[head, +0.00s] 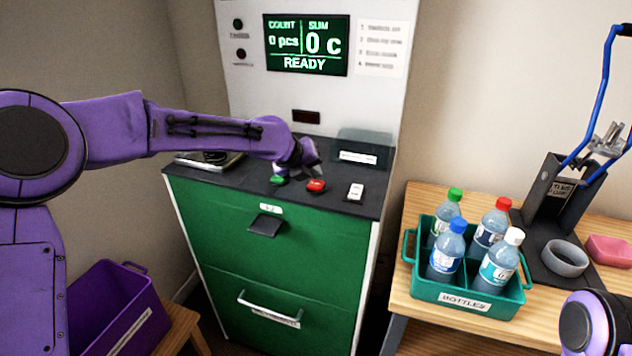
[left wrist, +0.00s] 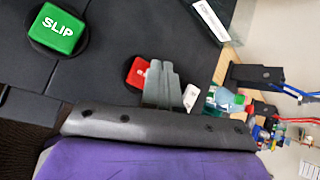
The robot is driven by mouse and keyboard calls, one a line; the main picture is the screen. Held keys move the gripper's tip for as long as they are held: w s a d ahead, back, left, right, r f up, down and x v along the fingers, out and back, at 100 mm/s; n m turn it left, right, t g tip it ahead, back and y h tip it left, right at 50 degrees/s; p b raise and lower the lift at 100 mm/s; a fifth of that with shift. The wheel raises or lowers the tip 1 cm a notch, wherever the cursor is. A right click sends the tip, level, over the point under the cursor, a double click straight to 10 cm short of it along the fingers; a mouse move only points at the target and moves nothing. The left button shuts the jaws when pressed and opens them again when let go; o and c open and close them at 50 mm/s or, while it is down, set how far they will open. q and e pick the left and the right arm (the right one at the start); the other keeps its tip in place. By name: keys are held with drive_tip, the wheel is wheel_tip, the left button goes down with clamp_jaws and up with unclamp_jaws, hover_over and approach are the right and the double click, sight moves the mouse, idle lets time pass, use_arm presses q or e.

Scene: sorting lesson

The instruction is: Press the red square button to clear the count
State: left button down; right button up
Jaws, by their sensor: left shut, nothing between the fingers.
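The red square button (head: 316,185) sits on the dark top of the green cabinet (head: 290,240). It also shows in the left wrist view (left wrist: 136,72), partly covered by my fingers. My left gripper (head: 311,168) is shut and empty, its fingertips just above and behind the red button in the head view. In the left wrist view the shut fingers (left wrist: 162,82) overlap the button's right side; I cannot tell if they touch it. The display (head: 306,45) reads count 0 pcs, sum 0 c, READY. My right gripper is out of view.
A green SLIP button (left wrist: 57,28) lies left of the red one, and a white switch (head: 355,192) lies right. A teal crate (head: 465,293) of bottles and a blue-levered device (head: 553,195) stand on the wooden table. A purple bin (head: 115,305) is lower left.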

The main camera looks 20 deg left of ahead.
sight(313, 185)
use_arm(q)
wheel_tip(313, 185, up, 5)
drive_tip(key=p, duration=0.5)
drive_tip(key=shift+r, duration=0.1)
drive_tip(key=shift+f, duration=0.2)
